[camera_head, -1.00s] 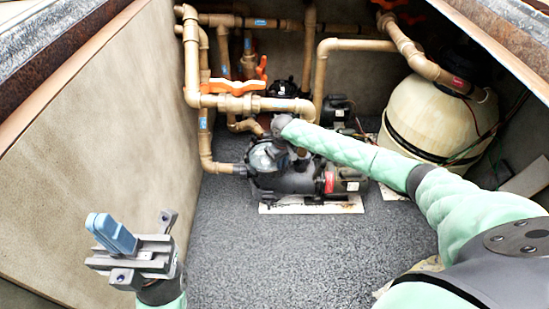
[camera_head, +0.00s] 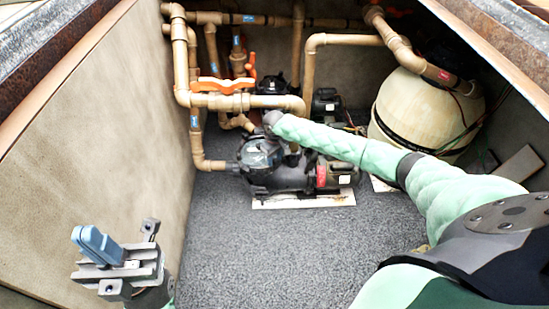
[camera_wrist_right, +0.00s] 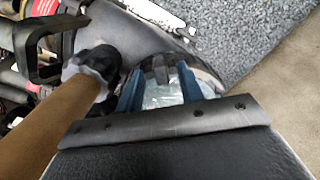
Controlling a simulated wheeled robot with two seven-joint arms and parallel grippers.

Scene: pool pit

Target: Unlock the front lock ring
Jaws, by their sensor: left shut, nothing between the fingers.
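The front pump (camera_head: 290,176) stands on a pale slab in the pit. The front lock ring (camera_head: 243,154) is the dark collar around its clear lid. My right gripper is hidden behind my arm's end in the head view, close above this lid. In the right wrist view its two blue fingers (camera_wrist_right: 160,82) are apart, on either side of a dark ribbed part of the ring (camera_wrist_right: 156,68), with the clear lid (camera_wrist_right: 162,95) below. I cannot tell whether they touch it. My left gripper (camera_head: 98,243) is shut and empty at the lower left, far from the pump.
Brown pipes with an orange valve handle (camera_head: 222,85) run above and behind the pump. A brown pipe (camera_wrist_right: 62,120) passes close left of my right gripper. A cream filter tank (camera_head: 420,110) stands at the right. Grey gravel (camera_head: 290,245) in front is clear.

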